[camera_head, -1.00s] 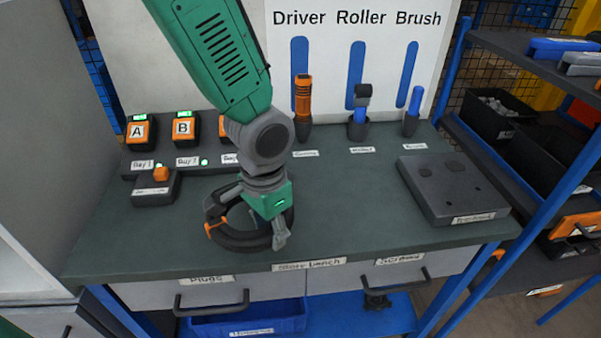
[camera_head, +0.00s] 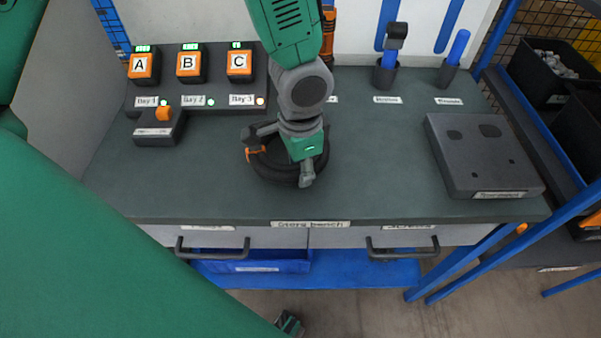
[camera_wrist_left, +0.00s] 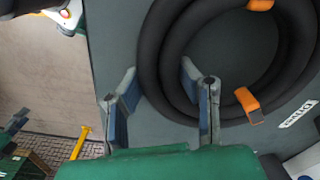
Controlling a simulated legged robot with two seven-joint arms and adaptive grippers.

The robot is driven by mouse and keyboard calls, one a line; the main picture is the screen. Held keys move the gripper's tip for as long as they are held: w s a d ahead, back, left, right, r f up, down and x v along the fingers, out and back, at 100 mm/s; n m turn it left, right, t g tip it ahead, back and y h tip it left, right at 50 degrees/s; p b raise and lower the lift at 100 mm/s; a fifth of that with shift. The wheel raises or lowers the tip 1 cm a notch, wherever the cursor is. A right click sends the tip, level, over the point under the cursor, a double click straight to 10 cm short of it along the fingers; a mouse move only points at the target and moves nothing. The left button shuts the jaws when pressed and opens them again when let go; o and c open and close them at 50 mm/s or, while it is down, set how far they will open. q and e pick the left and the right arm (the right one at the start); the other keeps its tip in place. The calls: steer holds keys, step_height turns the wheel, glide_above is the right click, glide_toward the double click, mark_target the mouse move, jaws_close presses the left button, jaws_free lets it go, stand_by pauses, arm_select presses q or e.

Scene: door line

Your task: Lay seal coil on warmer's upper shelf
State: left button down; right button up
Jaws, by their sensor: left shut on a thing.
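The seal coil (camera_head: 276,172) is a thick black ring with orange clips, over the middle of the dark bench top. It fills much of the left wrist view (camera_wrist_left: 160,62). My left gripper (camera_head: 283,160) comes down on it from above and is shut on its near side. In the wrist view one finger is outside the ring and the other inside, with the band between them. I cannot tell whether the coil touches the bench. No warmer can be made out.
Boxes marked A (camera_head: 143,65), B (camera_head: 189,64) and C (camera_head: 240,63) stand at the back left. A flat grey block (camera_head: 480,155) lies right. Tool holders (camera_head: 386,75) stand at the back. A blue-framed rack (camera_head: 535,125) borders the right. Front bench top is clear.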

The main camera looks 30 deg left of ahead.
arm_select(q)
steer(key=shift+d+f, duration=0.2)
steer(key=shift+f, duration=0.6)
steer(key=shift+d+f, duration=0.15)
steer(key=shift+f, duration=0.05)
steer(key=shift+d+r, duration=0.1)
steer(key=shift+d, duration=0.05)
steer(key=c, duration=1.4)
jaws_free()
steer(key=shift+o, duration=1.2)
steer(key=shift+a+f, duration=0.2)
steer(key=shift+a, duration=0.25)
